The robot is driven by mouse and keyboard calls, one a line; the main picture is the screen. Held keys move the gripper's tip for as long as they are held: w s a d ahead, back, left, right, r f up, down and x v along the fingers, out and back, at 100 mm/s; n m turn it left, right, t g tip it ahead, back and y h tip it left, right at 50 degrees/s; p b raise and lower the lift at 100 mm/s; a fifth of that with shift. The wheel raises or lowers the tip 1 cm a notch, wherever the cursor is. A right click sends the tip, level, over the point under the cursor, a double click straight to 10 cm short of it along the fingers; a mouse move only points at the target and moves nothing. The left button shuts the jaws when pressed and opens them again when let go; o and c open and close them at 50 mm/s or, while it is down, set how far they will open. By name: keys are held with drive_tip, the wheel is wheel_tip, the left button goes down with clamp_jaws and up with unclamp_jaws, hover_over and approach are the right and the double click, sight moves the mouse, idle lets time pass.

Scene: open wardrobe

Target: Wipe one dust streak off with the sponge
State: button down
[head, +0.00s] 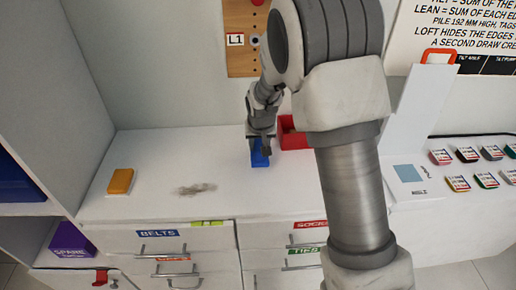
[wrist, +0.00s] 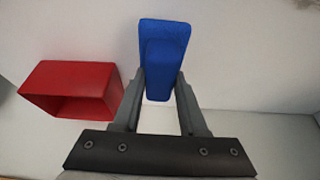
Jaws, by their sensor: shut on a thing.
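A blue block-like thing (wrist: 165,50), which looks like the sponge, is between the fingers of my gripper (wrist: 160,85). My gripper is shut on it. In the head view the blue sponge (head: 259,158) is low over the white top, under my gripper (head: 261,141); I cannot tell if it touches the surface. A grey-brown dust streak (head: 195,189) lies on the white top, left of and nearer than the sponge. The streak does not show in the wrist view.
A yellow-orange block (head: 120,181) on a white pad is at left. Labelled drawers (head: 185,246) are below the front edge. Small tags (head: 460,183) lie far right.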

drive_tip(key=shift+r+p, duration=1.3)
drive_tip(key=shift+r, duration=1.1)
